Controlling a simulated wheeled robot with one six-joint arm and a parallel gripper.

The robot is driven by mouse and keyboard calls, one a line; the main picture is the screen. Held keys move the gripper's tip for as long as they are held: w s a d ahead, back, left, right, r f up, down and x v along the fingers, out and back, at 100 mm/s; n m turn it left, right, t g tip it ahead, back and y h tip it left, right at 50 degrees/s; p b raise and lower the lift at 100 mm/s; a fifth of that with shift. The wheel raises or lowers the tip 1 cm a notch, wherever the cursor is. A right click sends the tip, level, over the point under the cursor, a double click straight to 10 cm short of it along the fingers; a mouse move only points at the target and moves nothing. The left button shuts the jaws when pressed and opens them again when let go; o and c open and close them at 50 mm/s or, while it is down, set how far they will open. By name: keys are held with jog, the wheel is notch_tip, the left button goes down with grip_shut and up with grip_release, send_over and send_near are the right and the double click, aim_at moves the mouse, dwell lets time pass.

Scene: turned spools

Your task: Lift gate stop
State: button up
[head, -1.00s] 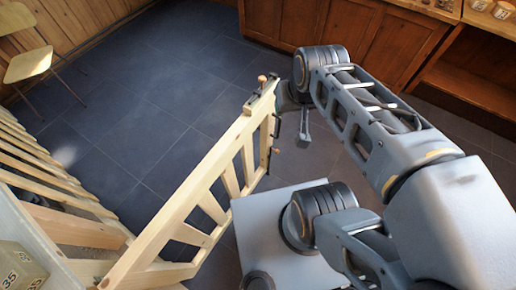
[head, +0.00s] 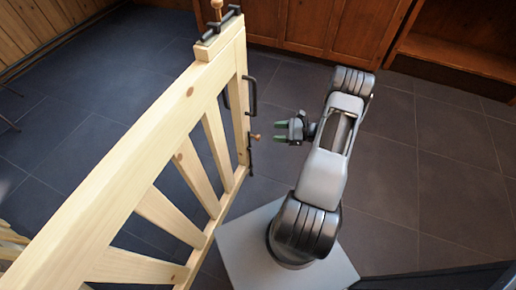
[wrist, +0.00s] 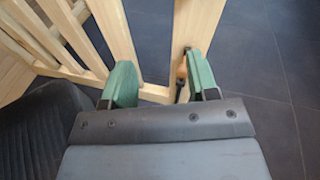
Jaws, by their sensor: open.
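The wooden gate (head: 150,135) stands at the left, its pale rails and slats running toward the head camera. Low on its end post is a small brown knob (head: 254,136) on a dark bolt (head: 250,156), which seems to be the gate stop. My gripper (head: 281,131) is open just right of the knob, with green fingers pointing at the post and a small gap between. In the wrist view, my gripper (wrist: 160,78) shows the brown knob (wrist: 182,70) near its right finger, partly hidden by it.
A black handle (head: 252,95) is on the post above the knob. A black latch with a wooden knob (head: 216,6) sits on the gate's top. Wooden cabinets (head: 330,25) line the back. The tiled floor right of my arm is clear.

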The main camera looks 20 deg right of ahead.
aim_at(258, 137)
jog(key=s+d+f+m+t+h+b, duration=0.1)
jog(key=d+f+m+t+h+b, duration=0.25)
jog(key=f, duration=0.75)
jog(key=shift+m+t+y, duration=0.45)
jog(key=shift+m+y, duration=0.2)
jog(key=shift+y, duration=0.2)
jog(key=b+x, duration=0.2)
jog(key=x, duration=1.1)
jog(key=shift+a, duration=0.1)
jog(key=shift+r, duration=0.1)
grip_shut()
